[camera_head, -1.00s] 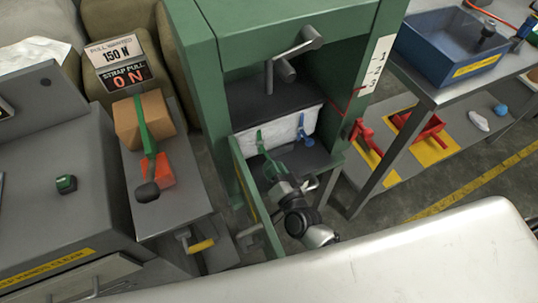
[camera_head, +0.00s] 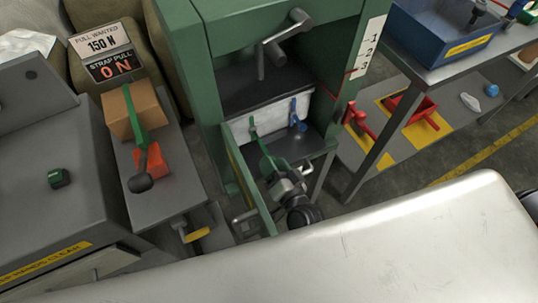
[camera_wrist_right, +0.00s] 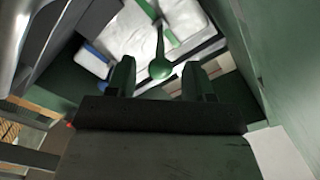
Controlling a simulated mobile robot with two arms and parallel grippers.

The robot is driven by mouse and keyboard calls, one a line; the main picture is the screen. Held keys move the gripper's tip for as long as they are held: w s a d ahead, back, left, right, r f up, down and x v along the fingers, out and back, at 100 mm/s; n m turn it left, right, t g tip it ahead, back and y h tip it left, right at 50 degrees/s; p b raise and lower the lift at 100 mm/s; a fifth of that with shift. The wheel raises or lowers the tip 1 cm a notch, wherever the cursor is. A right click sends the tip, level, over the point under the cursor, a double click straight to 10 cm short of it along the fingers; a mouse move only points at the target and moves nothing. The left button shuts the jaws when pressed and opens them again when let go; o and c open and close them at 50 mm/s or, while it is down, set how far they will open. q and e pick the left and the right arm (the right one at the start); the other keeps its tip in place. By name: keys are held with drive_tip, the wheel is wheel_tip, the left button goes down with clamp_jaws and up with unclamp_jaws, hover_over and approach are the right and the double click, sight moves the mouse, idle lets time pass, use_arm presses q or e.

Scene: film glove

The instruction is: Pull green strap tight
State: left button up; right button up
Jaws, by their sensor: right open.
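In the head view a white bale (camera_head: 275,118) sits in the open green press (camera_head: 213,70). A green strap (camera_head: 252,127) lies at its left front and a blue strap (camera_head: 294,112) at its right. My right gripper (camera_head: 274,166) is just in front of the bale, by the green strap. In the right wrist view the green strap end (camera_wrist_right: 160,66), with a round green knob, lies between the two spread fingers of the right gripper (camera_wrist_right: 160,78). The fingers appear apart from the knob. My left gripper is not in view.
A sign (camera_head: 108,66) reads pull wanted 150 N and strap pull 0 N. The press's open door (camera_head: 246,185) stands left of my right arm. A side bench (camera_head: 165,195) carries a brown box (camera_head: 122,112). A blue bin (camera_head: 440,45) stands at the right.

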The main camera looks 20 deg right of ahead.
drive_tip(key=s+d, duration=0.1)
drive_tip(key=s, duration=0.6)
drive_tip(key=shift+s+d, duration=0.15)
drive_tip(key=shift+d, duration=0.05)
drive_tip(key=s+d+f+n+g+p, duration=0.1)
drive_tip(key=s+d+f+n+g, duration=0.2)
drive_tip(key=f, duration=0.8)
drive_tip(key=s+d+f+n+g+p, duration=0.1)
drive_tip(key=s+f+n+g, duration=0.3)
drive_tip(key=f, duration=0.6)
drive_tip(key=s+d+f+n+g+h, duration=0.1)
drive_tip(key=s+d+f+g, duration=0.2)
drive_tip(key=s+f, duration=0.3)
drive_tip(key=s+d+f+n+g+h+p, duration=0.1)
drive_tip(key=s+f+g, duration=0.5)
drive_tip(key=s, duration=0.8)
drive_tip(key=shift+d+g+h, duration=0.3)
drive_tip(key=shift+d+h, duration=0.4)
drive_tip(key=shift+d, duration=0.3)
